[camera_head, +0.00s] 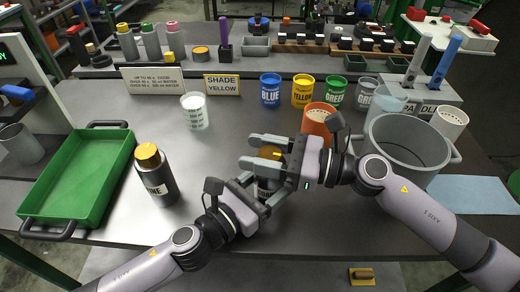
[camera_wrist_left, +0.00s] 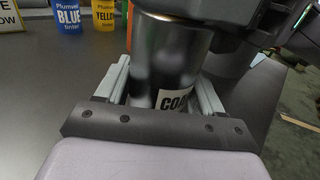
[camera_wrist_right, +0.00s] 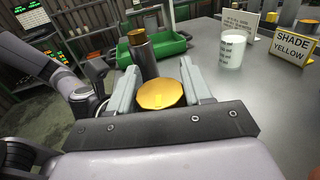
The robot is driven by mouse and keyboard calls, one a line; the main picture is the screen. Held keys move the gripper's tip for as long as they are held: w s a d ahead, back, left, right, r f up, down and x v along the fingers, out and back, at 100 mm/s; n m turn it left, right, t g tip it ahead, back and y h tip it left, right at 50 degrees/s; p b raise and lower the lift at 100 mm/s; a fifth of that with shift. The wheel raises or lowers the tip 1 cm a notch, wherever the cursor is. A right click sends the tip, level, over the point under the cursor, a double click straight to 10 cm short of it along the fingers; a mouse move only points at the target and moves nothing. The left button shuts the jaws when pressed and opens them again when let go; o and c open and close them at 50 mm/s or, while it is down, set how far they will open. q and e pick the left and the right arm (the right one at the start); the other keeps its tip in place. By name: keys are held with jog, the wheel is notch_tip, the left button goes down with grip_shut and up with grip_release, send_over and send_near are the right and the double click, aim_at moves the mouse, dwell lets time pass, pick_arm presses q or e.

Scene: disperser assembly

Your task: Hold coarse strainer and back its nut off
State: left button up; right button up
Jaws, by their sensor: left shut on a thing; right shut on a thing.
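The coarse strainer (camera_wrist_left: 172,65) is a dark, shiny cylinder with a white label partly reading "COA". It stands upright at the middle of the table, mostly hidden by the grippers in the head view. My left gripper (camera_head: 262,190) is shut around its body; in the left wrist view the fingers lie on both sides of it. Its nut (camera_wrist_right: 160,94) is a yellow-orange cap on top. My right gripper (camera_head: 272,152) is shut on the nut, with one finger on each side in the right wrist view. A similar dark cylinder (camera_head: 157,180) with a yellow top, labelled "…INE", stands to the left.
A green tray (camera_head: 84,176) lies at the left. A white cup (camera_head: 195,110) and a "SHADE YELLOW" sign (camera_head: 222,84) stand behind. An orange container (camera_head: 318,121) and a large grey pot (camera_head: 408,150) stand close to my right arm. The table front is mostly clear.

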aim_at(260, 152)
jog(key=shift+s+g, duration=0.1)
jog(key=shift+g, duration=0.2)
jog(key=o, duration=1)
notch_tip(260, 152, up, 10)
jog(key=shift+r, duration=0.1)
